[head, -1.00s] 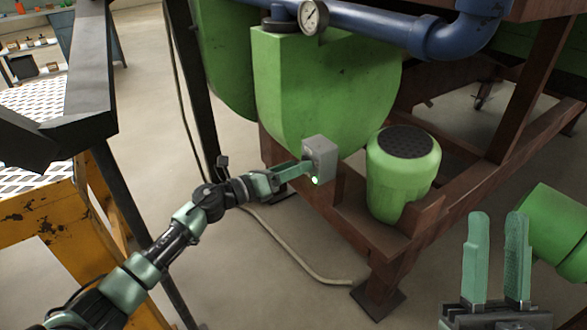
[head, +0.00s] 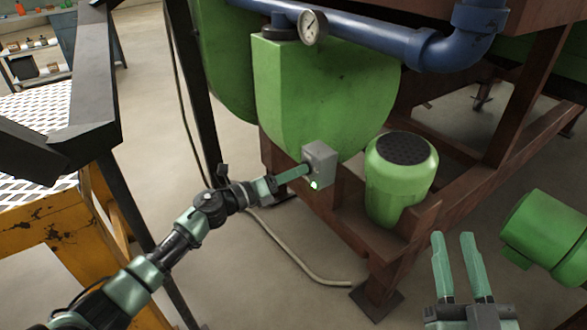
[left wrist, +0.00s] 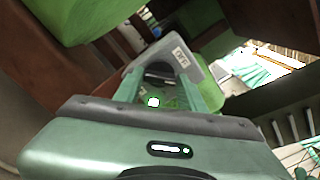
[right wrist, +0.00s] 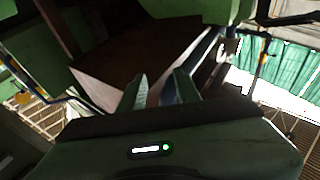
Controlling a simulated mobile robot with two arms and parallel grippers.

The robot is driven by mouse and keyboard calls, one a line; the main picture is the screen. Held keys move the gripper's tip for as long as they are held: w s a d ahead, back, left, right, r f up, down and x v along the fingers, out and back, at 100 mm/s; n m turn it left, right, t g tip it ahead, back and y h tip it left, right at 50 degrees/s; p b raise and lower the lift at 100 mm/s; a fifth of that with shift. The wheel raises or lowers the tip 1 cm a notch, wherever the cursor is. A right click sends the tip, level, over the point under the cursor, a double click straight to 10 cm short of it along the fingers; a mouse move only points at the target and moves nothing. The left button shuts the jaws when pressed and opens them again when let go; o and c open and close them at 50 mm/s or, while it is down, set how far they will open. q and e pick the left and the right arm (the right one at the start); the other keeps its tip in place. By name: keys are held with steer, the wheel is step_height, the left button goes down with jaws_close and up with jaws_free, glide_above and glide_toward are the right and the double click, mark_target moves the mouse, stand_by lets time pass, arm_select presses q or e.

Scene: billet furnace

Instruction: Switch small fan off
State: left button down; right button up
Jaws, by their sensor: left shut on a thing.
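A small grey switch box (head: 321,160) with a lit green light (head: 315,184) is fixed at the brown frame, in front of the big green housing (head: 325,95). My left gripper (head: 306,169) reaches it from the left. In the left wrist view the labelled box (left wrist: 187,62) lies between and beyond the fingers of my left gripper (left wrist: 168,88), which are shut on its dark switch knob (left wrist: 160,74). The knob is partly hidden, so its setting cannot be told. My right gripper (head: 454,241) is open and empty, low at the right, away from the box.
A green motor with a dark grille top (head: 401,182) stands on the brown frame (head: 424,219) right of the box. Another green cylinder (head: 545,236) is beside my right gripper. A blue pipe (head: 390,38) and gauge (head: 313,27) are above. A yellow stand (head: 55,245) is left.

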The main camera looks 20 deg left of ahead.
steer(key=s+d+f+g+h+p, duration=0.2)
steer(key=f+g, duration=0.3)
steer(key=f, duration=0.3)
steer(key=s+d+f+g+h+p, duration=0.1)
steer(key=s+f+g+p, duration=0.1)
steer(key=f+g, duration=0.45)
arm_select(q)
steer(key=n+p, duration=0.2)
steer(key=n, duration=0.7)
arm_select(e)
steer(key=s+d+f+g+h, duration=0.1)
steer(key=s+d+f+g, duration=0.1)
steer(key=s, duration=0.4)
steer(key=s+d+f+g+h, duration=0.1)
steer(key=s+d+f+g, duration=0.1)
steer(key=s+f+g, duration=0.2)
steer(key=s+f, duration=0.1)
steer(key=s, duration=0.1)
steer(key=shift+s+d+f+m, duration=0.3)
steer(key=shift+s+f+m, duration=0.1)
arm_select(q)
steer(key=c, duration=0.8)
jaws_free()
steer(key=shift+c, duration=0.2)
